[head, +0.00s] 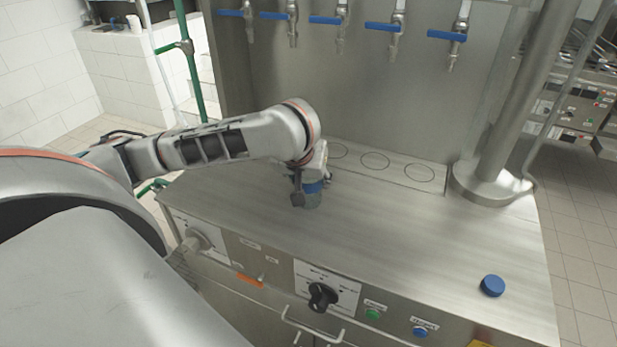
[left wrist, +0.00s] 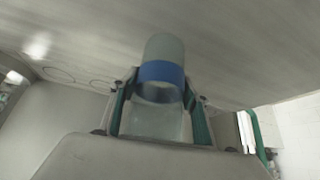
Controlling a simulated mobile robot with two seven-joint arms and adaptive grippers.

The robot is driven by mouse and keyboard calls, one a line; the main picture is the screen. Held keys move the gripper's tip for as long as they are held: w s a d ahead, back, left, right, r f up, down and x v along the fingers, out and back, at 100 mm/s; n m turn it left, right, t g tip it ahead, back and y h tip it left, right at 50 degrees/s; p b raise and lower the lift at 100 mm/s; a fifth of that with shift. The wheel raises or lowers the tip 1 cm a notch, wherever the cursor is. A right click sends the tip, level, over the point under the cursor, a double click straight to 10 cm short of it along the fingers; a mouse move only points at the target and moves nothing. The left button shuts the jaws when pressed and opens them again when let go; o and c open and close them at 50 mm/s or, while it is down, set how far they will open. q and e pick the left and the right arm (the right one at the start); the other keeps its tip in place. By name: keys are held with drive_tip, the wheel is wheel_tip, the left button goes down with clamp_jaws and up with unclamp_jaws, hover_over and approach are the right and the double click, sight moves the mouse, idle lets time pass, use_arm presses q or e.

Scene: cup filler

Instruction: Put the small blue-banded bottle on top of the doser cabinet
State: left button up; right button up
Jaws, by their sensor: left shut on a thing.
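The small blue-banded bottle (head: 313,188) is at my left gripper (head: 305,190) in the head view, over the steel top of the doser cabinet (head: 400,230). In the left wrist view the bottle (left wrist: 163,62) shows a pale, translucent body with a blue band around it. The two fingers of the left gripper (left wrist: 160,98) are shut on it, one on each side. The gripper hides part of the bottle in the head view. I cannot tell whether its base touches the cabinet top. My right gripper is not in view.
A round blue cap (head: 492,286) lies near the front right of the cabinet top. A thick steel column (head: 515,110) rises at the right. Blue-handled taps (head: 341,22) hang above the back. The middle right of the top is clear.

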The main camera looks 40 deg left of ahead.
use_arm(q)
drive_tip(key=o, duration=1.6)
drive_tip(key=shift+c, duration=0.2)
drive_tip(key=shift+r, duration=0.25)
drive_tip(key=v, duration=1.1)
drive_tip(key=shift+s+r, duration=0.25)
drive_tip(key=shift+r, duration=0.1)
drive_tip(key=shift+d, duration=0.1)
